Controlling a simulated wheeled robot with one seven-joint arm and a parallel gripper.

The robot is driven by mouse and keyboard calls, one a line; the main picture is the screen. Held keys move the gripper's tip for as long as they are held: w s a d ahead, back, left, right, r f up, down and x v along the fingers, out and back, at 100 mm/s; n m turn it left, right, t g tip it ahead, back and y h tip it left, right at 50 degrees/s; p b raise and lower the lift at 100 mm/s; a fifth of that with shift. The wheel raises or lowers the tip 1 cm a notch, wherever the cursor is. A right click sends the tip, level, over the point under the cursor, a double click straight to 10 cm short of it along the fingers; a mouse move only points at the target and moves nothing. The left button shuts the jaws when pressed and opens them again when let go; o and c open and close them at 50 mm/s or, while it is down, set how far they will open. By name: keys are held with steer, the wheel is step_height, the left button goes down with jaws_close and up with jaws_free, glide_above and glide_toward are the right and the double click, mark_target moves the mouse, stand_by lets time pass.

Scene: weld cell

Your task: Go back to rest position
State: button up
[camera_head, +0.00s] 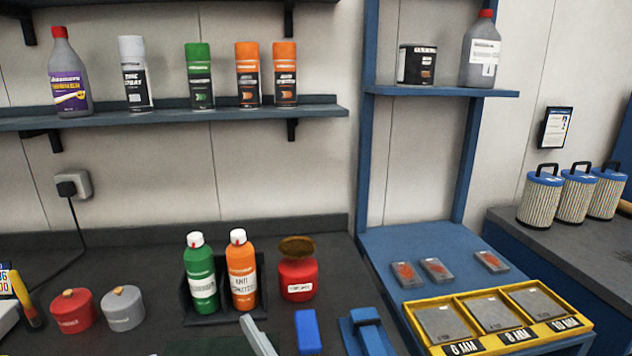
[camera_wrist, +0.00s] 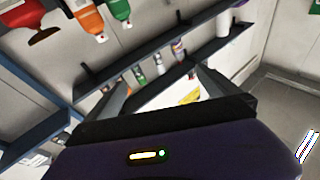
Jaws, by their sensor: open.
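My gripper (camera_wrist: 164,88) shows in the wrist view, with its two dark fingers spread apart. It is open, and I see nothing held between the fingers. A white surface with a yellow patch (camera_wrist: 188,97) shows beyond the gap; I cannot tell what it is.
A dark workbench (camera_head: 130,240) holds a green bottle (camera_head: 201,275), an orange bottle (camera_head: 241,272), a red pot (camera_head: 297,280) and two lidded pots. Shelves with bottles and cans are above. A yellow tray (camera_head: 436,343) and filter canisters (camera_head: 574,198) are at right.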

steer(key=s+d+f+m+t+h, duration=0.1)
steer(key=s+d+f+m+h, duration=0.2)
steer(key=d, duration=0.5)
steer(key=s+d+f+m+t+h, duration=0.2)
steer(key=s+d+f+h, duration=0.2)
steer(key=d, duration=0.4)
steer(key=s+d+f+m+t+h, duration=0.1)
steer(key=s+d+f+m+h, duration=0.2)
steer(key=d, duration=0.5)
steer(key=s+d+f+g+h, duration=0.2)
steer(key=s+d+f, duration=0.2)
steer(key=s, duration=0.5)
steer(key=s+d+f+g+h, duration=0.2)
steer(key=s+d+f, duration=0.2)
steer(key=s+d, duration=0.4)
steer(key=shift+s+g, duration=0.4)
steer(key=shift+s, duration=0.3)
